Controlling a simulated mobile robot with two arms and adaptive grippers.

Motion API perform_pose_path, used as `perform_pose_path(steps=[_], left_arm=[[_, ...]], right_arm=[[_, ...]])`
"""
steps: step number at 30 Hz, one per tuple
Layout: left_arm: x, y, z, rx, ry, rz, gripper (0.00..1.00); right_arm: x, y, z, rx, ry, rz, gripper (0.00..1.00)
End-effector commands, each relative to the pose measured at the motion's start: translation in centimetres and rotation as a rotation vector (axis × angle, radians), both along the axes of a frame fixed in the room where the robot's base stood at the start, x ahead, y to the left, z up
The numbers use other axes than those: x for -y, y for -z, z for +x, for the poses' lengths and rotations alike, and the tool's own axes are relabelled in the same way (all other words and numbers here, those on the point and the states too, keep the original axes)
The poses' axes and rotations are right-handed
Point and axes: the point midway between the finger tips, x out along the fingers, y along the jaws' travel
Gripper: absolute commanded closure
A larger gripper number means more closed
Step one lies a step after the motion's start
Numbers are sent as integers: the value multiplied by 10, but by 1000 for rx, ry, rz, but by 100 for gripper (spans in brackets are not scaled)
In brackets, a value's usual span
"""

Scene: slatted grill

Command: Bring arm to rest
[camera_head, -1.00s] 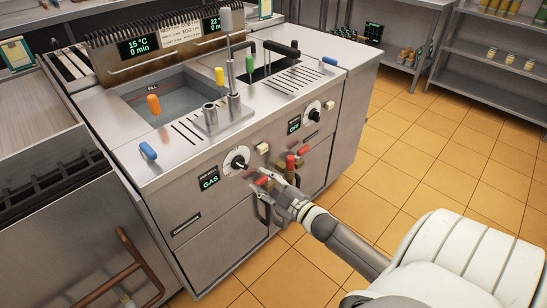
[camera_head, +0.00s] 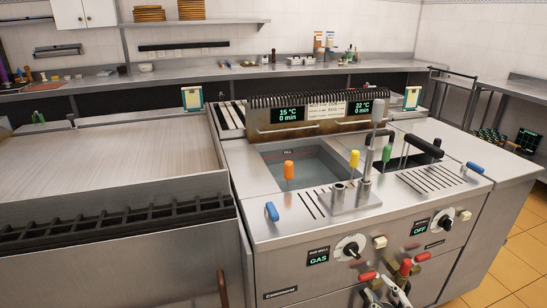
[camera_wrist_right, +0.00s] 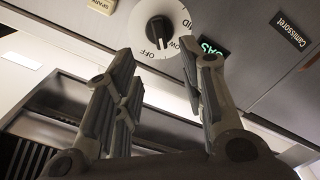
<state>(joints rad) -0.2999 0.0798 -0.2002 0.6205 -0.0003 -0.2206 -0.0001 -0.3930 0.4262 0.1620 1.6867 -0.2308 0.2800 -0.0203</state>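My right gripper (camera_head: 386,291) is at the bottom edge of the head view, in front of the cooker's front panel, beside the red valve handles (camera_head: 406,267). In the right wrist view its two fingers (camera_wrist_right: 160,62) stand wide apart with nothing between them. A round control knob (camera_wrist_right: 158,30) shows beyond the fingertips, apart from them. The same knob (camera_head: 350,247) is on the panel above the gripper in the head view. Most of my right arm is out of the head view. My left gripper is not in view.
The steel cooker (camera_head: 290,235) has a water basin (camera_head: 310,165) with coloured handles on top. A flat griddle (camera_head: 110,175) stands to the left. Open tiled floor (camera_head: 510,265) lies at the right. A counter (camera_head: 200,78) runs along the back.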

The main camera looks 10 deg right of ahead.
Motion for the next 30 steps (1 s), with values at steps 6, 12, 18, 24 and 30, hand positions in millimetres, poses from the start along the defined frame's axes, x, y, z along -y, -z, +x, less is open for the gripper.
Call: perform_pose_path(steps=[6,12,18,24,30], left_arm=[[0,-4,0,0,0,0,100],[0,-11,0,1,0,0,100],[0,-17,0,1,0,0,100],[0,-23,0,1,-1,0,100],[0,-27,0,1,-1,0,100]], right_arm=[[5,72,-14,-158,70,72,62],[-7,210,-72,-480,191,193,62],[-46,326,-164,-814,288,285,62],[-99,406,-280,-1147,361,334,62],[-139,439,-371,-1384,403,342,62]])
